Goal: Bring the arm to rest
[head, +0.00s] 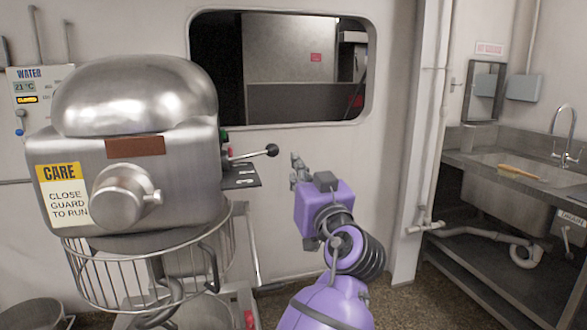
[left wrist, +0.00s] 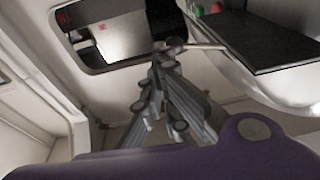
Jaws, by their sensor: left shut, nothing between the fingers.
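My left gripper (head: 297,170) is at the end of the purple arm in the middle of the head view. It is raised in front of the wall, just right of the mixer's black-knobbed lever (head: 271,151), with a visible gap in the picture. In the left wrist view the gripper's fingers (left wrist: 168,50) are together, with nothing between them. My right gripper is in neither view.
A large steel mixer (head: 150,95) with a wire guard (head: 95,275) stands at the left. A small dark shelf (head: 240,177) juts from its side. A wall opening (head: 285,70) is behind. A sink counter (head: 475,165) stands at the right.

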